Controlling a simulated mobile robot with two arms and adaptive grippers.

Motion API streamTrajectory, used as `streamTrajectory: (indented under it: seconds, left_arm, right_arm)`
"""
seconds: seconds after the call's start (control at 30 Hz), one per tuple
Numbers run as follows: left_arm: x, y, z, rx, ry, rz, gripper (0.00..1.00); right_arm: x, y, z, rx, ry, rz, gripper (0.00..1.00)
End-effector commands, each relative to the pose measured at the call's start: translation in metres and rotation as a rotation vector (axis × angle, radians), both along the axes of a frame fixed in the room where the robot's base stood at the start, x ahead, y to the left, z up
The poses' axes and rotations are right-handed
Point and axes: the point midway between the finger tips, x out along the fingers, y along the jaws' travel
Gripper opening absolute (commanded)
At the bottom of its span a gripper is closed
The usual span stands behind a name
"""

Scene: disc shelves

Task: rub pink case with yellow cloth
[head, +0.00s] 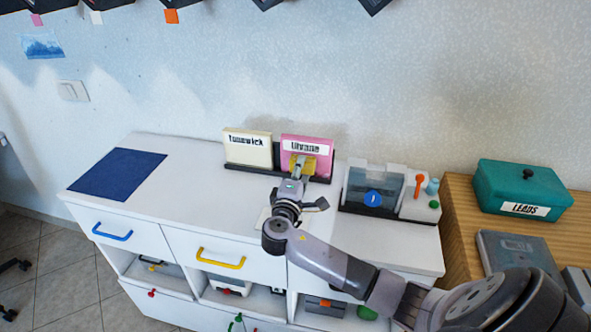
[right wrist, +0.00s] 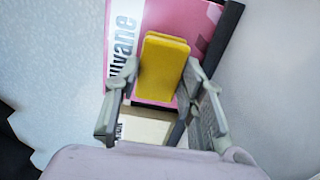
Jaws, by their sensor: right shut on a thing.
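The pink case (head: 310,146) stands upright in a dark rack on the white cabinet, with a white label on its front. It also shows in the right wrist view (right wrist: 178,22), behind the cloth. The yellow cloth (right wrist: 163,68) is a folded pad between the fingers of my right gripper (head: 302,172). My right gripper is shut on the cloth, which is in front of the lower part of the pink case. I cannot tell whether the cloth touches the case. My left gripper is not in view.
A cream case (head: 248,150) stands left of the pink one in the rack (head: 249,169). A clear-lidded box (head: 374,188) stands at right. A blue mat (head: 118,175) lies at left. A teal box (head: 522,184) is on the wooden table (head: 462,222). The cabinet top between mat and rack is clear.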

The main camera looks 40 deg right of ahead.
Motion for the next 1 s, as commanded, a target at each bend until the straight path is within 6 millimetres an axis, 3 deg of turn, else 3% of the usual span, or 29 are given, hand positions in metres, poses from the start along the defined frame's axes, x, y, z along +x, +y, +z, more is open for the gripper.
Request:
streamTrajectory:
  seconds: [0.53,1.0]
  left_arm:
    - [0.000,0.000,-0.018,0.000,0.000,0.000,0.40]
    - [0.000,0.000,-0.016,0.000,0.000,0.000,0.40]
  right_arm:
    - [0.031,0.021,-0.001,0.002,-0.002,0.001,0.14]
    - [0.032,0.025,0.002,-0.001,-0.002,0.002,0.14]
